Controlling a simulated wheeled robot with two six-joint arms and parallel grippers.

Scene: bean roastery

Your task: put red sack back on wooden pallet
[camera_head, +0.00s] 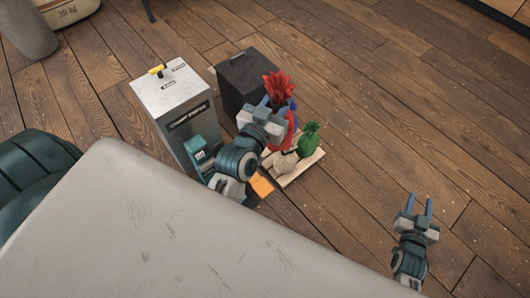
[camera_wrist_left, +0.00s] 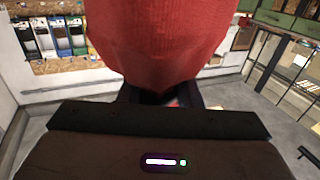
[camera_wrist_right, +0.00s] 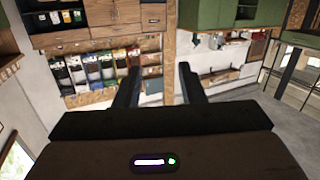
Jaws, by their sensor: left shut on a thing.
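The red sack (camera_head: 277,86) is upright in my left gripper (camera_head: 280,107), which is shut on it and partly covers it in the head view. In the left wrist view the red sack (camera_wrist_left: 160,40) fills the upper middle, with the fingers at its lower part. The sack shows over the back part of the wooden pallet (camera_head: 294,178); I cannot tell whether it touches the pallet. My right gripper (camera_head: 415,205) is open and empty, well to the right above the floor. It also shows open in the right wrist view (camera_wrist_right: 187,80).
An orange piece (camera_head: 261,186) lies nearby. Floor to the right is clear.

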